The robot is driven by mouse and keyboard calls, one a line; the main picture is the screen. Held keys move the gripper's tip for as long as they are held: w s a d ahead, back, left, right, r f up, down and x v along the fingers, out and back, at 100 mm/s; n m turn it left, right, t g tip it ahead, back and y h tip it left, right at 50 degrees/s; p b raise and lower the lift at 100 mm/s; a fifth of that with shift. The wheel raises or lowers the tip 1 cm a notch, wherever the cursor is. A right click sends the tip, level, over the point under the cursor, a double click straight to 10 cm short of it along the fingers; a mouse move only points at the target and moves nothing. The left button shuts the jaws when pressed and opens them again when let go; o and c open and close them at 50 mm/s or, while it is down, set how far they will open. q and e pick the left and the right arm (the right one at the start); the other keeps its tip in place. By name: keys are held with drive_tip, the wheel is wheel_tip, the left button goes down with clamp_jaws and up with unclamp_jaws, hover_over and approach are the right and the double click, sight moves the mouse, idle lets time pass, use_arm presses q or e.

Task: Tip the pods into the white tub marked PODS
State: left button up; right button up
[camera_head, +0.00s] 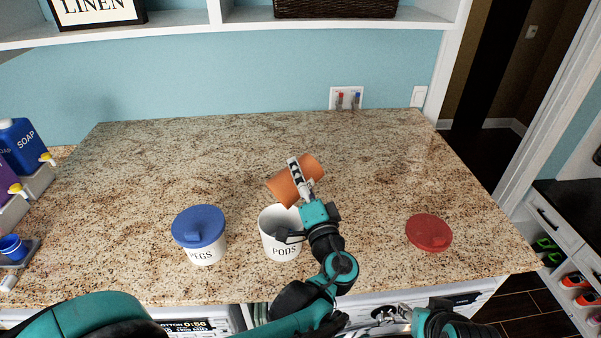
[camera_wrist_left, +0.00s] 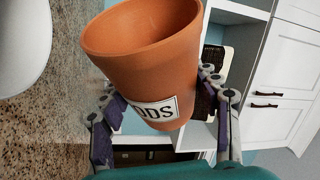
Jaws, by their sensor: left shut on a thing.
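The white tub marked PODS (camera_head: 281,240) stands upright and uncovered on the counter, its rim partly hidden by my left arm. My left gripper (camera_head: 300,178) is shut on a terracotta pot (camera_head: 282,188), held above and just behind the tub. The pot is tipped well over, nearly on its side. In the left wrist view the pot (camera_wrist_left: 145,70) sits between both fingers of my left gripper (camera_wrist_left: 165,115), with a partly hidden label reading "ODS". No pods are visible in either view. My right gripper (camera_head: 392,315) is low at the counter's front edge, its fingers unclear.
A white PEGS tub (camera_head: 202,254) with a blue lid (camera_head: 199,226) stands left of the PODS tub. A red lid (camera_head: 429,232) lies at the right. Soap bottles (camera_head: 22,145) stand at the far left. The back of the counter (camera_head: 190,145) is clear.

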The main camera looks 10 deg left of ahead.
sight(301, 164)
use_arm(q)
wheel_tip(301, 164, up, 6)
drive_tip(key=m+g+p, duration=0.1)
drive_tip(key=m+p, duration=0.2)
drive_tip(key=m, duration=0.1)
drive_tip(key=m+g+p, duration=0.2)
drive_tip(key=m+p, duration=0.1)
drive_tip(key=m, duration=0.1)
drive_tip(key=m+g+p, duration=0.1)
drive_tip(key=m+p, duration=0.3)
drive_tip(key=shift+f+h, duration=0.1)
drive_tip(key=shift+h, duration=0.3)
drive_tip(key=r+m+g+p, duration=0.1)
drive_tip(key=m+g+y+p, duration=0.1)
drive_tip(key=m, duration=0.1)
drive_tip(key=shift+r+m, duration=0.3)
drive_tip(key=shift+r, duration=0.1)
drive_tip(key=shift+r+m+g, duration=0.25)
drive_tip(key=shift+m+g, duration=0.15)
drive_tip(key=shift+m, duration=0.2)
drive_tip(key=shift+r+m+g+y, duration=0.3)
drive_tip(key=shift+m+y, duration=0.2)
drive_tip(key=shift+m, duration=0.4)
